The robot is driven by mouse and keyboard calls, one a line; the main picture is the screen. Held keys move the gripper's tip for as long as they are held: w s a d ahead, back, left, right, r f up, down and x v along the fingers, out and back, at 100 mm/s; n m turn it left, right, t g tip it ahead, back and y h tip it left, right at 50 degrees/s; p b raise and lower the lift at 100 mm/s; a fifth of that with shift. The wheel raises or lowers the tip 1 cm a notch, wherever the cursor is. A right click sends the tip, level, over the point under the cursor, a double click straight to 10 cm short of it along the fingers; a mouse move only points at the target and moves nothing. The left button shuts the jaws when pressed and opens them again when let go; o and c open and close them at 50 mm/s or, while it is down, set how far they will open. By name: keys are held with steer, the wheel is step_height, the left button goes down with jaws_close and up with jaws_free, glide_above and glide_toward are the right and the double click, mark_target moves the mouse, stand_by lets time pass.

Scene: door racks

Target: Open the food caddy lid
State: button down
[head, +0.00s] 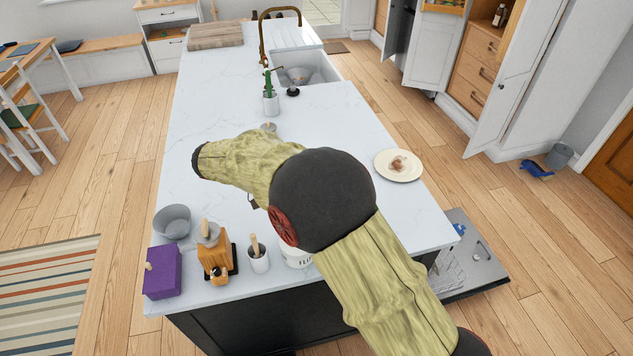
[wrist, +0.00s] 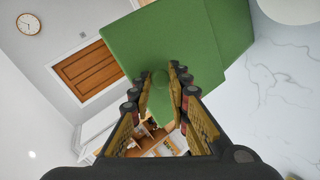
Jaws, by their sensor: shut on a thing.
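In the wrist view, a green box-like thing, which looks like the food caddy (wrist: 215,35), fills the top middle. I cannot tell whether the lid is raised from the caddy. In the head view, my arm hides the green caddy and nearly all of my gripper.
The white island worktop (head: 330,125) holds a purple box (head: 163,272), a grey bowl (head: 173,222), a wooden holder (head: 213,252), a utensil pot (head: 258,257) and a white tin (head: 297,255). A plate (head: 398,165) lies at right. An open dishwasher door (head: 470,255) juts out beyond.

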steer(key=shift+s+d+f, duration=0.1)
steer(key=shift+s+f, duration=0.1)
steer(key=shift+f, duration=0.6)
steer(key=c, duration=2.1)
jaws_free()
steer(key=shift+o, duration=1.1)
steer(key=shift+w, duration=0.2)
steer(key=shift+o, duration=1.1)
steer(key=shift+r, duration=0.1)
steer(key=shift+r, duration=0.2)
steer(key=v, duration=1.2)
steer(key=shift+w, duration=0.15)
steer(key=shift+f, duration=0.1)
